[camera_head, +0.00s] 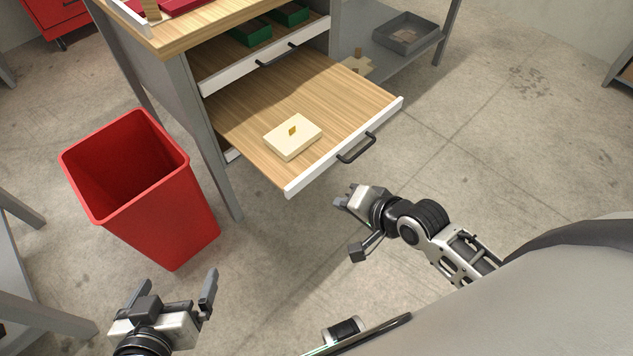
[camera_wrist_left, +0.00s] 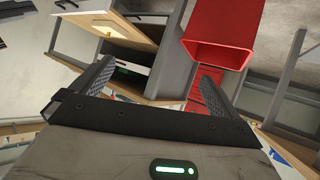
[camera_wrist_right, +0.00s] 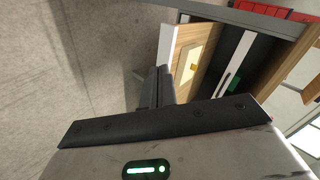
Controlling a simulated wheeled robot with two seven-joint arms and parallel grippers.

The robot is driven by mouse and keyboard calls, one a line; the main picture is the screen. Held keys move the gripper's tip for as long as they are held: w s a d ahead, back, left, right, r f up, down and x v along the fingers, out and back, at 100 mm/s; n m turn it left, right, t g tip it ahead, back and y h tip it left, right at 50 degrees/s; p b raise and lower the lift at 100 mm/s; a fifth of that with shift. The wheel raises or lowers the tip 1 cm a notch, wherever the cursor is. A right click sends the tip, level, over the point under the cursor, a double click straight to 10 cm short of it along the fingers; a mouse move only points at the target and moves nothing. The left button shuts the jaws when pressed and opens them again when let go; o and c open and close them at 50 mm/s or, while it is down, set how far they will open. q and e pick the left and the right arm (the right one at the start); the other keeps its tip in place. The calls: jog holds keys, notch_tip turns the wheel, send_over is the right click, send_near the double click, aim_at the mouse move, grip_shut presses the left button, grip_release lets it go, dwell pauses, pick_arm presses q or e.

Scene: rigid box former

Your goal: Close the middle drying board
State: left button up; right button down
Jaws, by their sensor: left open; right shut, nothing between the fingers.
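The middle drying board (camera_head: 240,107) is a wooden pull-out board with a white front edge and a dark handle (camera_head: 357,147). It is pulled far out of the bench. A cream box with a small tan tab (camera_head: 292,137) lies on it. In the right wrist view the board (camera_wrist_right: 181,42) shows beyond the fingers. My right gripper (camera_head: 345,199) is shut and empty, in front of and below the handle, apart from it. My left gripper (camera_head: 176,290) is open and empty at the lower left, in front of the red bin. The left wrist view shows its two spread fingers (camera_wrist_left: 153,92).
A red bin (camera_head: 180,215) stands on the floor left of the board. Above the board, a drawer with a white front (camera_head: 232,74) and dark handle holds green trays (camera_head: 250,33). A grey shelf with a grey tray (camera_head: 406,34) is at the back right. Floor before the board is clear.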

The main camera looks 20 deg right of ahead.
jog(key=w+d+f+m, duration=0.1)
jog(key=w+d+m, duration=0.1)
jog(key=m, duration=0.1)
jog(key=m+b, duration=0.1)
jog(key=b, duration=0.3)
send_near(305, 179)
jog(key=x, duration=0.5)
jog(key=shift+f, duration=0.5)
jog(key=shift+w+a, duration=0.1)
jog(key=shift+w, duration=0.3)
